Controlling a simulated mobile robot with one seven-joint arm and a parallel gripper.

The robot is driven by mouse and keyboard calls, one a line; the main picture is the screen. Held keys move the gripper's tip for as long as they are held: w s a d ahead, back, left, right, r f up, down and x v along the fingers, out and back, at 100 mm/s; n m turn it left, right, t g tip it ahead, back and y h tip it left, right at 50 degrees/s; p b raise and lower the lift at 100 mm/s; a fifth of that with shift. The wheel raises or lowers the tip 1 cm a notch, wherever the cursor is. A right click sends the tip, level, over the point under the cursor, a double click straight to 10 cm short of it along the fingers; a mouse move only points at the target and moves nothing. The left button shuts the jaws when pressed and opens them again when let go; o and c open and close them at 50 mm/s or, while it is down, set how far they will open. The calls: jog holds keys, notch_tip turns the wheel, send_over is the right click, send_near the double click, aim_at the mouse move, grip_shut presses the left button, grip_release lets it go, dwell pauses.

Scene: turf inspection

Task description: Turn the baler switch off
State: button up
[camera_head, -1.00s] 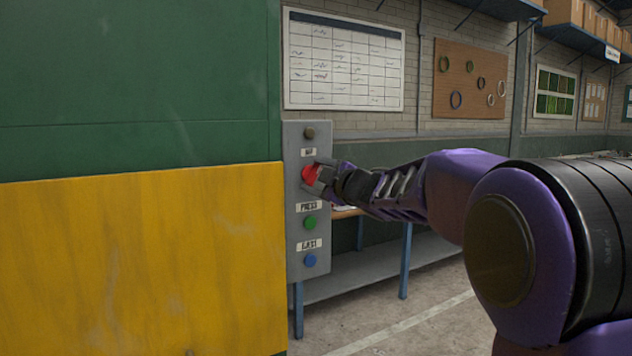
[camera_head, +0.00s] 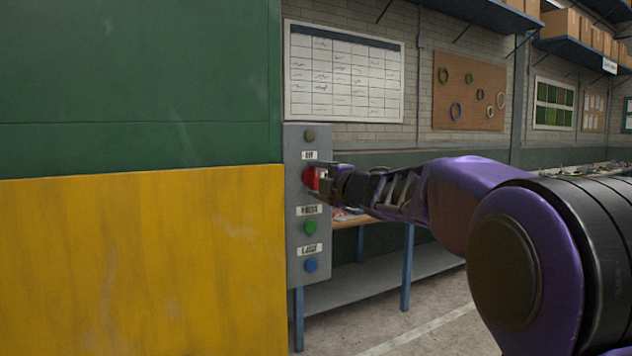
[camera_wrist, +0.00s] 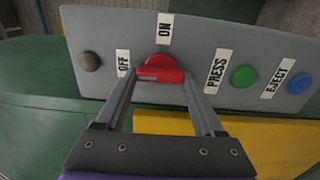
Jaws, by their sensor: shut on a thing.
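The baler switch is a red knob (camera_head: 310,178) on a grey control panel (camera_head: 293,262). In the wrist view the red knob (camera_wrist: 160,66) sits between an OFF label (camera_wrist: 123,62) on its left and an ON label (camera_wrist: 165,28) above it in the picture. My gripper (camera_head: 318,180) is at the knob; in the wrist view my gripper (camera_wrist: 160,76) has a finger on each side of the red grip bar and is shut on it. The bar lies roughly across the picture between the fingertips. Its exact pointing direction is hard to tell.
The panel also has a dark button (camera_wrist: 90,61), a green PRESS button (camera_wrist: 244,78) and a blue EJECT button (camera_wrist: 300,81). The green and yellow baler body (camera_head: 140,250) fills the left. A bench with blue legs (camera_head: 407,268) stands behind the panel.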

dwell(0.3)
jog(key=o, duration=1.4)
jog(key=shift+s, duration=0.1)
